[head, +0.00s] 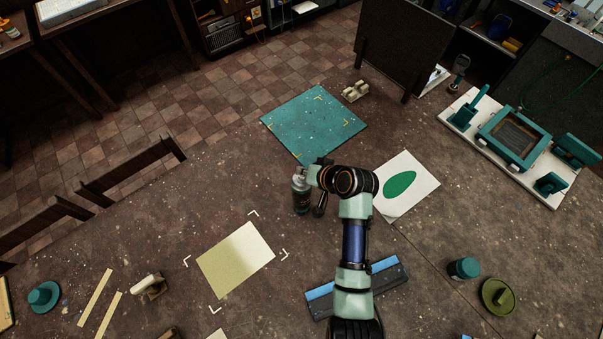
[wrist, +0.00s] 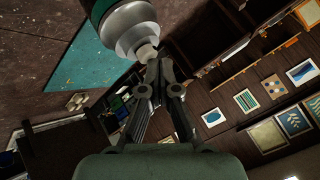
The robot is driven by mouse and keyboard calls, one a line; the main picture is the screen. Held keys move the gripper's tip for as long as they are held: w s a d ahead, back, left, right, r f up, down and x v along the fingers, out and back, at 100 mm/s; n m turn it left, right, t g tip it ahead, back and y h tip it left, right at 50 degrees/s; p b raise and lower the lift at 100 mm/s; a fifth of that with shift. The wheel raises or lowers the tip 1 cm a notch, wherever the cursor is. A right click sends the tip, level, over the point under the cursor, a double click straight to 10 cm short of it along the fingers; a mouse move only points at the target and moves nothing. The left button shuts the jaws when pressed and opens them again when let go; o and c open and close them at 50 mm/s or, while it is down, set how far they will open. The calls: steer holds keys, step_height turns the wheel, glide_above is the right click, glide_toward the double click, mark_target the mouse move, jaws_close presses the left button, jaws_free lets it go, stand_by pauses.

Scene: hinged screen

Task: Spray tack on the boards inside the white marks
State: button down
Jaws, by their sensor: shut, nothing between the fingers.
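My gripper (head: 313,174) is at the top of the can. In the wrist view my gripper's fingers (wrist: 155,66) are shut together right by the nozzle; whether they touch it I cannot tell. A cream board (head: 235,260) lies front left, with white corner marks (head: 284,254) around it. A teal board (head: 313,125) lies farther back, with pale corner marks on it.
A white sheet with a green oval (head: 400,185) lies right of my arm. A blue-edged squeegee (head: 385,280) lies under the arm. A hinged frame on a white base (head: 515,140) stands at right, a dark upright panel (head: 402,45) behind. The table between the can and the cream board is clear.

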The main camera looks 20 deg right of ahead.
stand_by(0.3)
steer(key=shift+r+p, duration=0.85)
steer(key=shift+p, duration=0.05)
step_height(320, 180, up, 5)
steer(key=p, duration=0.4)
steer(key=shift+p, duration=0.4)
steer(key=s+a+r+n+t+h, duration=0.1)
steer(key=s+a+r+n+t, duration=0.1)
steer(key=s+a+r, duration=0.4)
steer(key=s+a+r+n+t+h, duration=0.2)
steer(key=s+a+r, duration=0.5)
steer(key=a+r, duration=0.3)
step_height(320, 180, up, 4)
steer(key=shift+a+f+n, duration=0.2)
steer(key=shift+a+n, duration=0.15)
steer(key=shift+n, duration=0.05)
